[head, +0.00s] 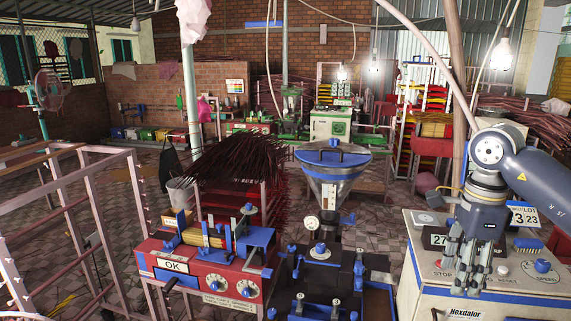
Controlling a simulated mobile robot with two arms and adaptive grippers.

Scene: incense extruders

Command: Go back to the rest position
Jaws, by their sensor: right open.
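My right gripper (467,264) hangs at the right of the head view with its fingers pointing down. It is open, and I see nothing between its fingers. It is in front of and over the white control box (482,300) labelled Hexdalor, covering part of the panel; I cannot tell whether it touches the box. My left gripper is not in view.
A red machine (213,272) with an OK label and dials stands at the lower middle. Beside it is a steel hopper with a blue lid (333,154). A pale metal rack (85,190) stands at left.

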